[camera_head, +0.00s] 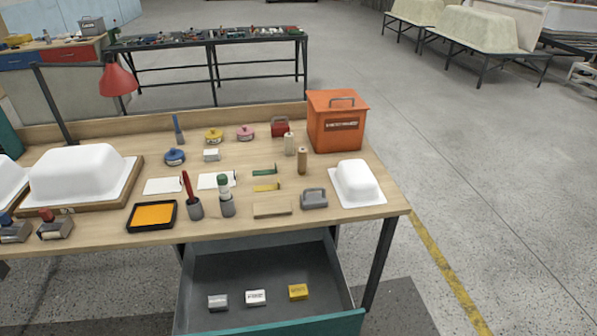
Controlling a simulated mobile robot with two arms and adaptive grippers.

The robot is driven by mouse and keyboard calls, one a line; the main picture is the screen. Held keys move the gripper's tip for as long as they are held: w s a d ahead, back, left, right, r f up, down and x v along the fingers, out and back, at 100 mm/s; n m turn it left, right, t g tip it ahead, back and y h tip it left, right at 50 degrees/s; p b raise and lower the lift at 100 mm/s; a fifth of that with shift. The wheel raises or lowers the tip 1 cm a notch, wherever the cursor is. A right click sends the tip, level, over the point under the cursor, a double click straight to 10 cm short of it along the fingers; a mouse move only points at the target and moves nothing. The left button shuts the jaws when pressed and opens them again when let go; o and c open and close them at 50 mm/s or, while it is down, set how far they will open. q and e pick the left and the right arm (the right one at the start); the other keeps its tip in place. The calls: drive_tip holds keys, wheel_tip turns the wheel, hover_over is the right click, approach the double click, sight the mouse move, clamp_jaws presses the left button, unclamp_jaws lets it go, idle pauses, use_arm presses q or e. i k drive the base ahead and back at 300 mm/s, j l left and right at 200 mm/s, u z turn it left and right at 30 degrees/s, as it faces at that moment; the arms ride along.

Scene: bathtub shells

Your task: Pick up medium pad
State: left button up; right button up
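An open drawer (205,262) under the workbench holds three small labelled blocks in a row: a grey block (218,302) at left, a white block (256,297) in the middle and a yellow block (298,292) at right. The labels are too small to read, so I cannot tell which thing is the medium pad. Neither of my grippers shows in the head view.
The drawer juts out in front.

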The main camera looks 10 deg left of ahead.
sight(218, 303)
drive_tip(key=u, duration=0.95)
